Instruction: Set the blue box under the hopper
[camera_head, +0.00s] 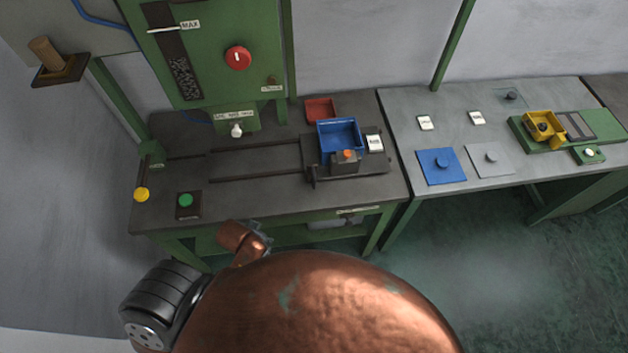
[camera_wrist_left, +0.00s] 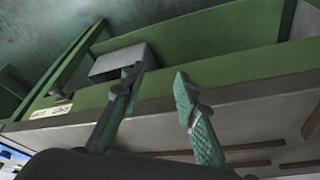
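The blue box (camera_head: 340,137) is an open bin in the head view. It sits on a dark sliding carriage (camera_head: 372,164) at the right end of two rails on the left bench. The green hopper (camera_head: 215,55) with a MAX label stands at the back left; a white nozzle (camera_head: 236,130) is below it, left of the box. My left gripper (camera_head: 262,236) is in front of the bench's front edge, apart from the box, partly hidden by its arm. The left wrist view shows its two fingers (camera_wrist_left: 158,76) spread with nothing between them. My right gripper is not in view.
A red bin (camera_head: 320,109) stands behind the blue box and a white card (camera_head: 375,143) to its right. A green button (camera_head: 186,200) and a yellow knob (camera_head: 141,195) are at the bench's left. The right bench (camera_head: 400,106) holds blue and grey plates and a yellow tray (camera_head: 543,126).

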